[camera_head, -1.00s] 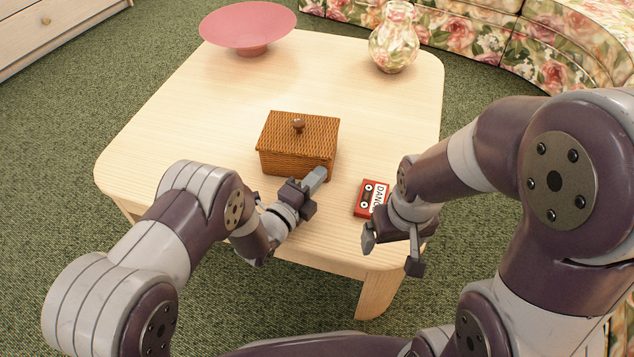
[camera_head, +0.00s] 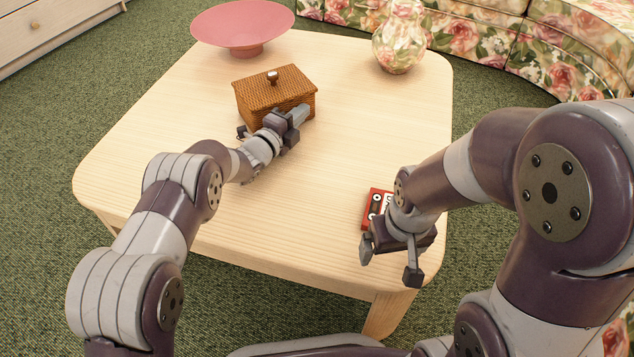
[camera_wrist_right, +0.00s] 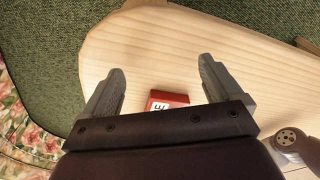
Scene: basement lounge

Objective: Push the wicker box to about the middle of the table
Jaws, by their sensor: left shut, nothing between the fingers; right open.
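The wicker box (camera_head: 262,101) is brown and lidded, with a round knob on top. It stands upright on the pale wooden table (camera_head: 230,215), left of and beyond the table's centre. My left gripper (camera_head: 297,116) is shut and empty. It is at the near side of the box and looks to be against it, covering part of its front. My right gripper (camera_head: 391,262) is open and empty near the table's front right. In the right wrist view its two fingers (camera_wrist_right: 158,90) stand apart over the tabletop.
A red cassette box (camera_head: 371,207) lies by my right gripper, partly hidden; it also shows in the right wrist view (camera_wrist_right: 167,98). A pink bowl (camera_head: 243,27) and a floral vase (camera_head: 399,42) stand at the back of the table. A floral sofa (camera_head: 480,42) is behind. The table's middle right is clear.

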